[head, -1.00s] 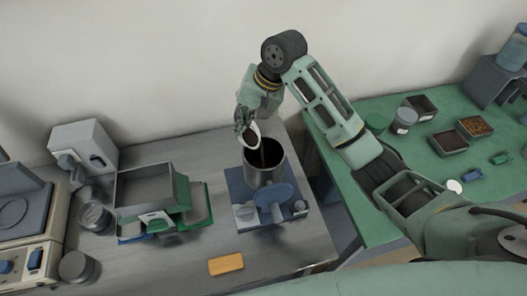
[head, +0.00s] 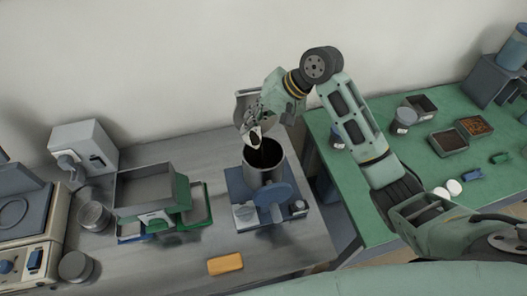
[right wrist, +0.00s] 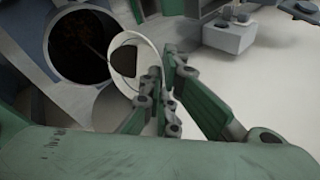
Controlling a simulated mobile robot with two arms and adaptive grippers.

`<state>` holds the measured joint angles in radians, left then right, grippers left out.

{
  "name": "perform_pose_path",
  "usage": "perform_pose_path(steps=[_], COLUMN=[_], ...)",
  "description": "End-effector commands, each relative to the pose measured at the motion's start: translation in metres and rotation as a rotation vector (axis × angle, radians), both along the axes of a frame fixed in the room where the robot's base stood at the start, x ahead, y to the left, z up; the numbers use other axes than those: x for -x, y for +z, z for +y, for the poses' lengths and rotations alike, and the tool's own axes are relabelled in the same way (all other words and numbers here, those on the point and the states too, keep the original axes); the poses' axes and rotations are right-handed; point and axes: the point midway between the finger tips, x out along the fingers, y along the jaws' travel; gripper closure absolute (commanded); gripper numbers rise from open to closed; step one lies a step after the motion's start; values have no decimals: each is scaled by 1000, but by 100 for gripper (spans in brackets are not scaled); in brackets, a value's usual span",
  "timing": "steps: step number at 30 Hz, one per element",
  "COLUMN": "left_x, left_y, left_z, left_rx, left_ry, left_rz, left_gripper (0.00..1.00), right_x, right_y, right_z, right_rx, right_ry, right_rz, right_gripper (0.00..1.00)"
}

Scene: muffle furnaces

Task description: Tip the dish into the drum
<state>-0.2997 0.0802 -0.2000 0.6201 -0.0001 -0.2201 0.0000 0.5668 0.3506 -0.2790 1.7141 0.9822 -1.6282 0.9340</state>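The dish (head: 254,139) is small and white, steeply tilted over the open top of the drum. My right gripper (head: 251,122) is shut on its rim, and the fingers (right wrist: 160,85) pinch the edge in the right wrist view. The dish also shows there (right wrist: 149,55), with a dark patch of material inside. The drum (head: 264,178) is a grey metal cylinder standing upright on a blue base; its mouth (right wrist: 57,62) is dark inside in the right wrist view. Dark material shows between the dish lip and the drum. My left gripper is out of view.
A grey metal container (head: 243,101) stands behind my gripper. Left are a grey open tray (head: 145,187) on green and blue parts and a metal cup (head: 95,215). An orange block (head: 225,264) lies at the front. A green table (head: 425,160) at right holds several containers.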

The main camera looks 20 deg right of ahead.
Motion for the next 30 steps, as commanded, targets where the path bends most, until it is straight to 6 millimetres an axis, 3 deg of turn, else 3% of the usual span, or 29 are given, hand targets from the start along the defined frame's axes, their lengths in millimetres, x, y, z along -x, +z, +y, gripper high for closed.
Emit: perform_pose_path(steps=[26, 30], left_x=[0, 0], left_y=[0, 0], left_z=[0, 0], left_rx=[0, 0], left_ry=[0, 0], left_rz=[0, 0], left_gripper=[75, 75], right_x=[5, -4], right_y=[3, 3], right_z=[-11, -15], right_rx=[-137, -136], right_ry=[1, -1], right_rz=[-58, -59], right_gripper=[100, 100])
